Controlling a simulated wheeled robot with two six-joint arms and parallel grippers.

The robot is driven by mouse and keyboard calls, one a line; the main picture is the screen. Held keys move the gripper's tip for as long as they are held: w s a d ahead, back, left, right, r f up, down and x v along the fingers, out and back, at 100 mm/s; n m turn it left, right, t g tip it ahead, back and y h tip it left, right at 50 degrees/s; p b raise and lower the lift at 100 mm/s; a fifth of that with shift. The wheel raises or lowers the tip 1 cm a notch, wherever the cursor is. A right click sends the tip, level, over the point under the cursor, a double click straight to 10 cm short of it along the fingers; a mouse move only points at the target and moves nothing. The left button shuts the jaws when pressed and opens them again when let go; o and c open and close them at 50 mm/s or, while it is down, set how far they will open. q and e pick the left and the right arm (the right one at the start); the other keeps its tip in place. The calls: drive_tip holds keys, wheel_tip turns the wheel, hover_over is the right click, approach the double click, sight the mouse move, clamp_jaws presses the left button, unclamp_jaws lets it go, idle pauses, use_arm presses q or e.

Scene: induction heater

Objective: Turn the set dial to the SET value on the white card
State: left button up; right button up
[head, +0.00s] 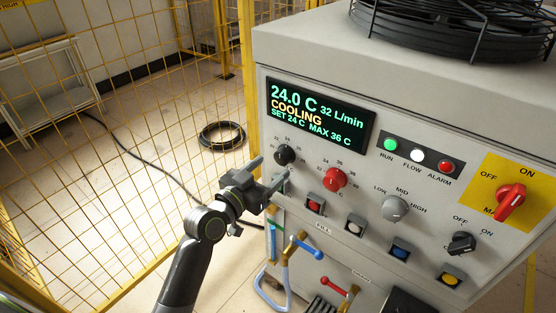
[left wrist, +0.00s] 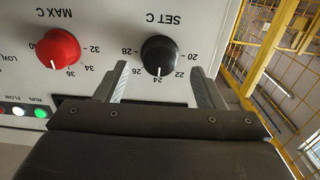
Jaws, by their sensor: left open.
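The set dial is a round black knob (head: 284,155) at the upper left of the panel, below the display. In the left wrist view the black knob (left wrist: 159,55) appears upside down under "SET C", its white mark at 24. My left gripper (head: 271,169) is open in front of it. In the left wrist view its fingers (left wrist: 160,73) are either side of the knob, with gaps; whether they reach around it I cannot tell. The display (head: 317,112) reads 24.0 C, 32 L/min, COOLING, SET 24 C, MAX 36 C. No white card shows. My right gripper is out of view.
The red MAX C dial (head: 334,179) is close by on the right. A grey selector (head: 396,208), red switch (head: 510,200), black switch (head: 461,243) and several push buttons fill the panel. Blue-handled pipework (head: 305,246) is below. A yellow mesh fence (head: 130,120) stands left.

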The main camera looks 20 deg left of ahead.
sight(280, 160)
use_arm(q)
drive_tip(key=shift+x, duration=2.15)
drive_tip(key=c, duration=1)
